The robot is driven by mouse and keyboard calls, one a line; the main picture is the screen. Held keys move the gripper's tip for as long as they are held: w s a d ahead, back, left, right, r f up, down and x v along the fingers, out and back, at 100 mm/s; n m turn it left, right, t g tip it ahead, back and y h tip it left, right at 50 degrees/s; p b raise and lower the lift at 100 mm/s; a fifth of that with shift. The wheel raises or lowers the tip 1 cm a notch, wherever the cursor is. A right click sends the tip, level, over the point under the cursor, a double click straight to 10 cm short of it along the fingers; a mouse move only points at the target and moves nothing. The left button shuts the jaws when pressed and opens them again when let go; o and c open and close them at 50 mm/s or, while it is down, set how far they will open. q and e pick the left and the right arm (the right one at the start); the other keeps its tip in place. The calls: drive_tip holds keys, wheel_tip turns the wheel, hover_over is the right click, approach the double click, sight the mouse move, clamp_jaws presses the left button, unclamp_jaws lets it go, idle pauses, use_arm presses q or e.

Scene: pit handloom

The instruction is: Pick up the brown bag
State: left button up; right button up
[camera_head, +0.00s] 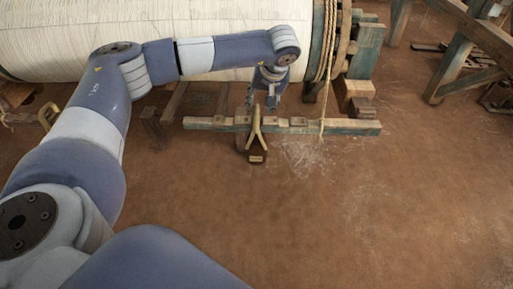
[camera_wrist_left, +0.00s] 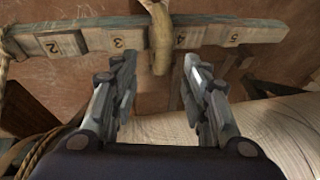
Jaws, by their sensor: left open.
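The brown bag (camera_head: 257,157) is small and dark, with a pale label, and hangs at the wooden rail by a tan strap (camera_head: 256,122). In the left wrist view the strap (camera_wrist_left: 161,42) crosses the rail between numbered blocks; the bag's body is not clearly seen there. My left gripper (camera_head: 272,100) is just above the rail, close to the strap. In the left wrist view its open fingers (camera_wrist_left: 160,68) point at the rail, with the strap in line with the gap between them. Nothing is seen held. My right gripper is not in view.
The wooden rail (camera_head: 345,127) runs crosswise with blocks on it. A large cloth-wrapped roller (camera_head: 60,45) lies behind, with a rope (camera_head: 326,60) hanging at its right end. A timber frame (camera_head: 470,45) stands at the upper right. The brown floor (camera_head: 350,220) in front is clear.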

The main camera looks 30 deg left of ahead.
sight(257, 108)
use_arm(q)
drive_tip(key=x, duration=0.4)
drive_tip(key=shift+s+a+b, duration=0.1)
drive_tip(key=shift+s+b, duration=0.2)
drive_tip(key=shift+b, duration=0.05)
drive_tip(key=shift+w+a+f, duration=0.15)
drive_tip(key=shift+f, duration=0.2)
clamp_jaws()
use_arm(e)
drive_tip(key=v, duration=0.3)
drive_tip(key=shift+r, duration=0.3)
